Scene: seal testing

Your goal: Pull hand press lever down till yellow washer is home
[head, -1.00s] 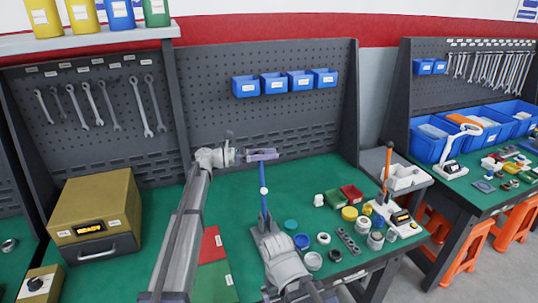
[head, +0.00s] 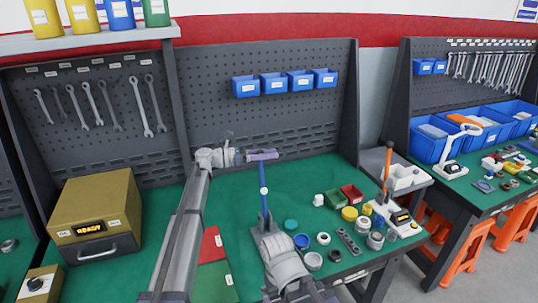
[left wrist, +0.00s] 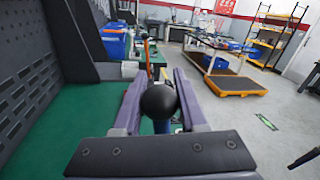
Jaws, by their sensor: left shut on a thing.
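My left gripper (head: 262,155) has purple fingers and is shut around a black ball knob (left wrist: 159,101), which shows between the fingers in the left wrist view. A blue lever (head: 262,178) stands nearly upright below those fingers in the head view, with a white collar partway down. The lever's foot and the press body are largely hidden by my right arm. My right gripper (head: 266,238) is near the lever's lower end; its fingertips cannot be made out. A yellow round part (head: 349,213) lies on the green bench at right. I cannot tell whether it is the washer.
A device with an orange lever (head: 387,165) stands at the bench's right end. Several small caps and rings lie left of it. A tan oven (head: 97,215) with a lit READY display sits at left. A pegboard (head: 270,110) rises behind.

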